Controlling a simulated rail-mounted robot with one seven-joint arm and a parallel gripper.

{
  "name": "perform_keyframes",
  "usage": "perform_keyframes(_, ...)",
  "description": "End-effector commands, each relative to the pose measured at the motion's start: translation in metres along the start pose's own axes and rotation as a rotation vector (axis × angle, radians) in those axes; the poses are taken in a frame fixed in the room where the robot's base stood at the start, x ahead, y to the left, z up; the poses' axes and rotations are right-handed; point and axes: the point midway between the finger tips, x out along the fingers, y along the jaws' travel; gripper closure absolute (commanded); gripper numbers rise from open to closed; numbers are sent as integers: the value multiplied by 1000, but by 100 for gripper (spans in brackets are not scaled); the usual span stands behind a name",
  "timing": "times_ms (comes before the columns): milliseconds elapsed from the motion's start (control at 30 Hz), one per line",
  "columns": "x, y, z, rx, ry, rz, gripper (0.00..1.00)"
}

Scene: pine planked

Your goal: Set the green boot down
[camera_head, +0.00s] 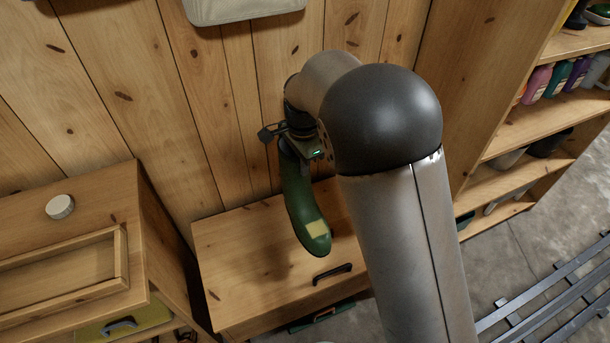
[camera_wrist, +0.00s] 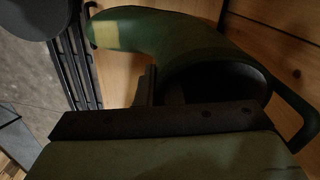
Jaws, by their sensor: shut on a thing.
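The green boot (camera_head: 303,205) has a yellow patch near its toe and hangs from my gripper (camera_head: 294,146) in the head view. My gripper is shut on the boot near its top opening. The boot shows over the top of the wooden cabinet (camera_head: 235,262); whether it touches the cabinet I cannot tell. In the wrist view the boot (camera_wrist: 175,45) lies across the upper middle, with its dark opening facing me. The gripper's body fills the bottom of that view, and one finger (camera_wrist: 147,88) shows at the boot's rim. My arm hides the right part of the cabinet top.
A wooden cabinet with a framed top (camera_head: 60,275) and a round pale knob-like object (camera_head: 60,206) stands at left. A plank wall is behind. At right are shelves (camera_head: 545,115) with bottles and a dark slatted bench or rack (camera_head: 555,290). The cabinet top's left part is bare.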

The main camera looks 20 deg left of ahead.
Motion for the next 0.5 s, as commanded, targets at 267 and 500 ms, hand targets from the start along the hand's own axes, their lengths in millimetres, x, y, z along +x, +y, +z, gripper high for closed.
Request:
perform_keyframes(267, 38, -22, -19, -2, -1, 3, 100)
perform_keyframes(500, 50, -30, -26, -1, -1, 3, 100)
